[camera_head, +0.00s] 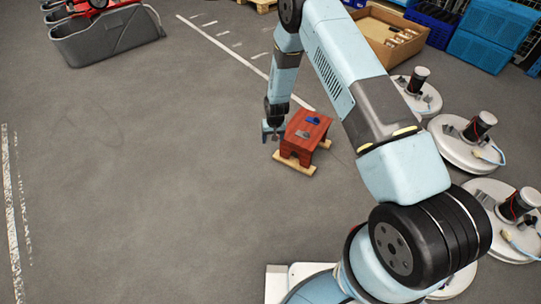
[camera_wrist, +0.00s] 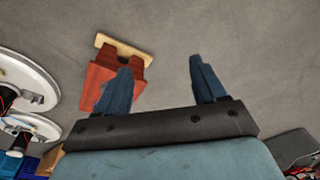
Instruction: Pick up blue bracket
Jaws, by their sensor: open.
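A small blue bracket (camera_head: 313,120) lies on top of a reddish-brown wooden stool (camera_head: 317,142), towards its back edge. A grey piece (camera_head: 302,134) lies on the same top, nearer the front. My gripper (camera_head: 271,134) hangs just left of the stool in the head view, apart from the blue bracket. In the wrist view, my gripper's two blue fingers (camera_wrist: 160,65) are spread with nothing between them. The stool (camera_wrist: 97,82) shows there behind and left of the left finger.
The stool has pale wooden feet (camera_head: 294,164). Several round white machine heads (camera_head: 463,153) stand on the right. A cardboard box (camera_head: 388,38) and blue crates (camera_head: 478,52) are at the back right. A grey tank (camera_head: 108,35) is at the back left. The left floor is clear.

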